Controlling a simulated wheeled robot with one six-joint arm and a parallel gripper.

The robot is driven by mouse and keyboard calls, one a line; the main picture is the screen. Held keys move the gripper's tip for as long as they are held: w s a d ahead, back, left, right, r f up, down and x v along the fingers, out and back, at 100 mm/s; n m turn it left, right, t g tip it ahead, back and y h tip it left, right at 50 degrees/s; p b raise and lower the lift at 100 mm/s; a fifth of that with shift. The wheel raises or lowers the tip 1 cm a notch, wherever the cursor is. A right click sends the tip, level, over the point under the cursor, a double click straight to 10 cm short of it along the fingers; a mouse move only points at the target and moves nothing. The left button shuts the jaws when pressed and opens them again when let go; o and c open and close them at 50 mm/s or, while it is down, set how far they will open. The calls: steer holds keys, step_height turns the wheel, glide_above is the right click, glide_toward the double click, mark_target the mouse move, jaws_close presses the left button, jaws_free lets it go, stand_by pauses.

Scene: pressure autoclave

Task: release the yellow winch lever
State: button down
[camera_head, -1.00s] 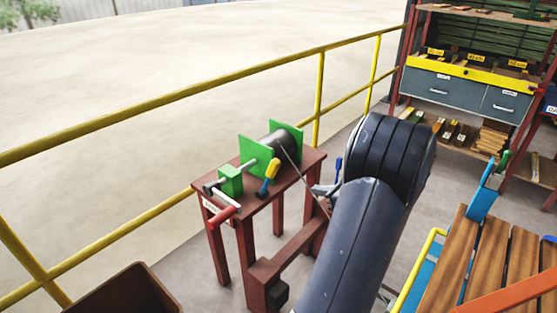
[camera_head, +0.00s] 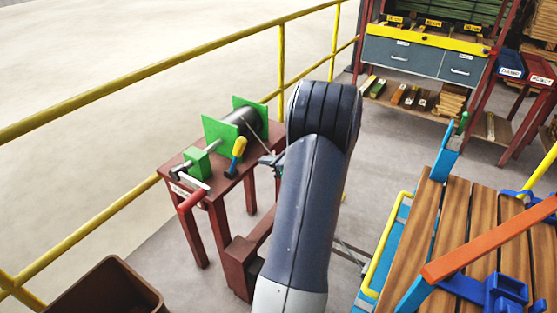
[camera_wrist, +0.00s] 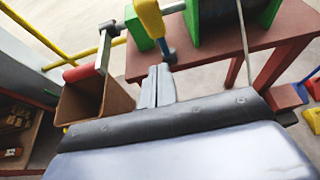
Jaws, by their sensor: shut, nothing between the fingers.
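The yellow winch lever (camera_head: 238,148) stands up with a dark blue lower part, beside the winch on a dark red table (camera_head: 265,133). The winch has green plates (camera_head: 217,131), a black drum (camera_head: 241,119) and a crank with a red handle (camera_head: 192,200). My gripper (camera_head: 269,160) is just right of the lever in the head view, partly hidden by my arm. In the wrist view its fingers (camera_wrist: 158,85) are together and empty, just below the base of the yellow lever (camera_wrist: 150,18). I cannot tell whether they touch it. The lever's top is cut off there.
A yellow railing (camera_head: 170,88) runs behind the table. A brown bin (camera_head: 60,300) stands at front left. A wooden-slatted bench (camera_head: 478,215) with blue and orange parts is at right. A cable (camera_wrist: 245,45) runs down from the drum near my gripper.

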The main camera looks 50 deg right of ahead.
mark_target(242, 152)
steer(key=shift+w+a+r+p, duration=0.15)
steer(key=shift+w+p, duration=0.05)
steer(key=shift+w, duration=1.35)
steer(key=shift+w+a+r+p, duration=0.1)
steer(key=shift+w+p, duration=0.1)
steer(key=shift+w, duration=1.3)
steer(key=shift+w+r, duration=0.1)
steer(key=shift+r, duration=0.05)
